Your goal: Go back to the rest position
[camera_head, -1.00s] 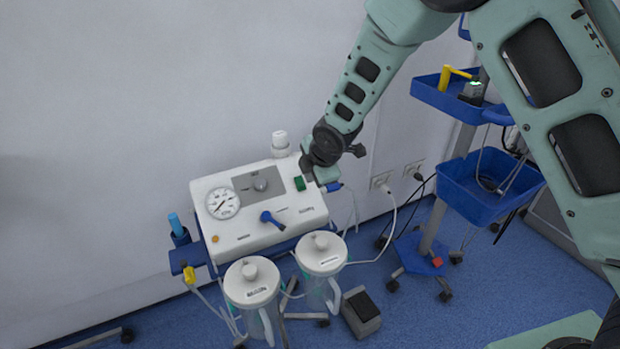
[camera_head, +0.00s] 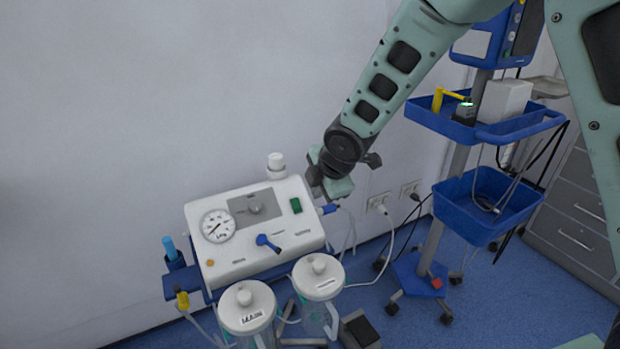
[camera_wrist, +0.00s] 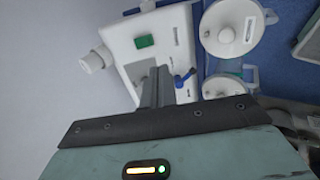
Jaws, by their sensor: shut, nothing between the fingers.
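My gripper (camera_head: 316,187) is at the end of my arm, just above and beside the right rear corner of the white suction machine (camera_head: 225,257). In the wrist view my gripper's fingers (camera_wrist: 157,86) are together, with nothing between them. They overlap part of the machine's top in that view. The machine has a green switch (camera_head: 296,205), a round gauge (camera_head: 218,226) and a blue lever (camera_head: 268,243). The green switch also shows in the wrist view (camera_wrist: 144,41), apart from the fingers.
Two lidded canisters (camera_head: 247,306) (camera_head: 318,277) hang at the machine's front. A wheeled stand with a blue tray (camera_head: 478,128) and blue bin (camera_head: 467,212) is to the right. The white wall (camera_head: 150,100) is close behind. A grey pedal (camera_head: 358,331) is on the floor.

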